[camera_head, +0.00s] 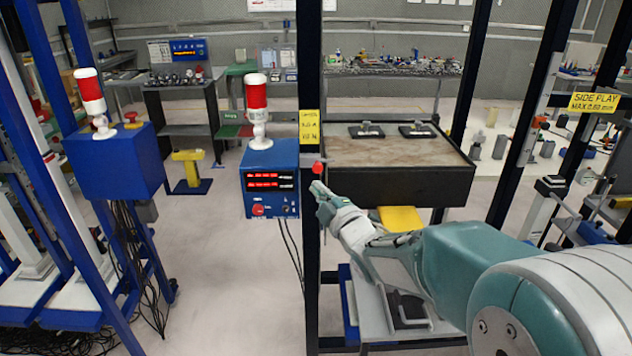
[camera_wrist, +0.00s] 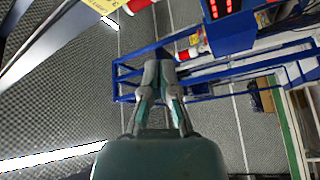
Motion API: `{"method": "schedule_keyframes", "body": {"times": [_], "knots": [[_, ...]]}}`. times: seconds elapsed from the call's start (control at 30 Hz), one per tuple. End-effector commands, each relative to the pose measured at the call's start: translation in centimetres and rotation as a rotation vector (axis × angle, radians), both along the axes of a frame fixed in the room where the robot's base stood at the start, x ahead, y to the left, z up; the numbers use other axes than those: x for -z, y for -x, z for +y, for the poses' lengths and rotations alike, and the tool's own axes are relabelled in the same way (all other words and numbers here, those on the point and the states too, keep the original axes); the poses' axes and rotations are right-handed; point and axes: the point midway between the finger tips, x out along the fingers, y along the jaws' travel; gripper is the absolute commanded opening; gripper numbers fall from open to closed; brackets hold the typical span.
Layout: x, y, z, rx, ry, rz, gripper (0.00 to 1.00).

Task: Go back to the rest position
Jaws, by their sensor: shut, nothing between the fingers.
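My gripper (camera_head: 318,190) is at the end of my teal and white arm, which reaches in from the lower right in the head view. It is beside the dark upright post (camera_head: 309,130), close to a small red knob (camera_head: 319,168); I cannot tell whether they touch. In the wrist view my gripper (camera_wrist: 159,68) points away from the camera with its fingers together and nothing between them. A blue box with red displays (camera_head: 270,180) stands left of the gripper, with a red and white beacon (camera_head: 257,105) on top.
A dark-sided table (camera_head: 400,185) stands behind the arm. A second blue box (camera_head: 113,162) with a beacon is on the left. A yellow stool (camera_head: 188,170) stands between them. Dark posts (camera_head: 530,110) rise at the right. Open floor (camera_head: 215,270) lies in the left middle.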

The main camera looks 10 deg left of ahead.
Motion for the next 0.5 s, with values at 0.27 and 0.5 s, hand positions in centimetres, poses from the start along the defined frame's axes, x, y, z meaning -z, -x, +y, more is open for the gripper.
{"method": "schedule_keyframes", "body": {"times": [0.27, 0.5], "knots": [[-0.1, 0.1, -0.6, 0.001, -0.004, 0.000, 0.00], [-1.2, 0.2, -4.4, 0.111, -0.013, 0.130, 0.00]]}}
